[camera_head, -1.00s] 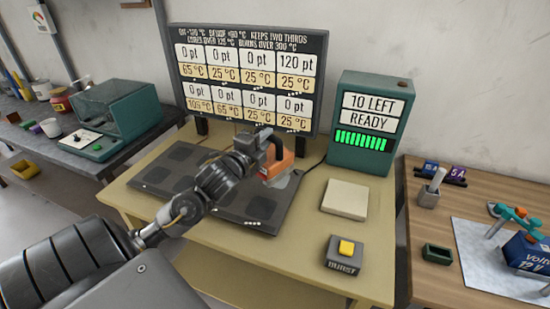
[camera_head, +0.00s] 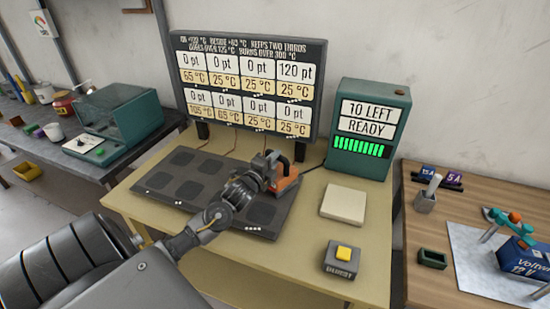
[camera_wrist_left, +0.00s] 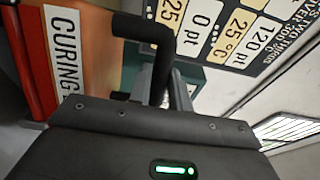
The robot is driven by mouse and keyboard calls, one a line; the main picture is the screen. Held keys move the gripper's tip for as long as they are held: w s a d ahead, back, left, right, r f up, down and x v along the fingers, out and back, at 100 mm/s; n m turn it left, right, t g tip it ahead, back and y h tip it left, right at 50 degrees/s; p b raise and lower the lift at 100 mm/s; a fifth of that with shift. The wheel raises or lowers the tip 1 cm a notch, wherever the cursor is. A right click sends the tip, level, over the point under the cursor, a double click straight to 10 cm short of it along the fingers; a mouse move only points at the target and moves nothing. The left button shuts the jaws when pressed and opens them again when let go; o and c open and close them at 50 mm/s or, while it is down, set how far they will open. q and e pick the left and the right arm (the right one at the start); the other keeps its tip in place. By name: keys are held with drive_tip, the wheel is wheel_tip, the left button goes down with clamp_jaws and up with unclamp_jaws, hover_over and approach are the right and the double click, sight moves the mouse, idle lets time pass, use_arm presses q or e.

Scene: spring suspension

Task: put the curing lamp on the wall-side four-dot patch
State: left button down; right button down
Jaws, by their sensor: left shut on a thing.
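The orange curing lamp (camera_head: 288,183) with a black handle is over the wall-side right end of the dark patch mat (camera_head: 142,188). My left gripper (camera_head: 264,172) is shut on its handle. In the left wrist view the lamp's "CURING" label (camera_wrist_left: 64,45) shows at the left, and the black handle (camera_wrist_left: 158,50) lies between the fingers. The wall-side right patch is hidden behind the lamp and gripper. I cannot tell whether the lamp touches the mat. White dots (camera_head: 252,228) mark the mat's near edge. My right gripper is not in view.
A readout board (camera_head: 248,85) stands behind the mat. A green box reading "10 LEFT READY" (camera_head: 368,130) stands right of the lamp. A pale square pad (camera_head: 343,201) and a yellow-button "BURST" box (camera_head: 342,257) lie on the right. The tabletop between mat and pad is clear.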

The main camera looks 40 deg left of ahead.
use_arm(q)
drive_tip(key=shift+f, duration=0.1)
drive_tip(key=shift+f, duration=0.15)
drive_tip(key=c, duration=1.3)
unclamp_jaws()
drive_tip(key=shift+s, duration=0.1)
